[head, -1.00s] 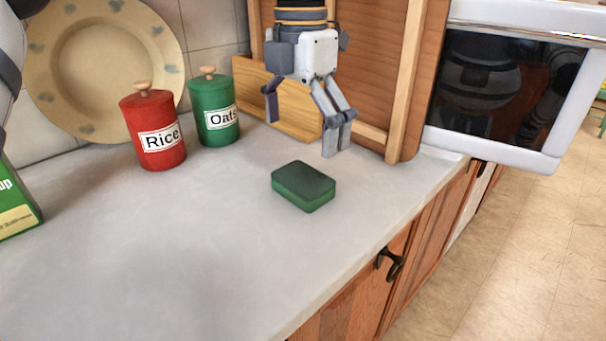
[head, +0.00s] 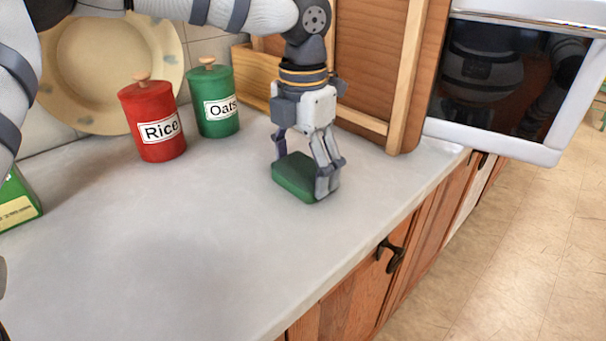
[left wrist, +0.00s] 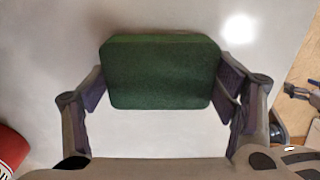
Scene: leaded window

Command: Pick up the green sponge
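The green sponge (head: 293,178) lies flat on the grey counter, near its front edge. My left gripper (head: 303,175) points down over it, with one finger at its far side and the other at its near right side. In the left wrist view the sponge (left wrist: 160,72) sits between the two finger pads, which are spread at its left and right ends. The gripper looks open; any gap between pads and sponge is too small to tell. The near finger hides part of the sponge in the head view. My right gripper is not in view.
A red Rice canister (head: 152,120) and a green Oats canister (head: 213,100) stand behind to the left, before a cream plate (head: 85,75). A green box (head: 15,203) is at the left edge. The counter's front left is clear.

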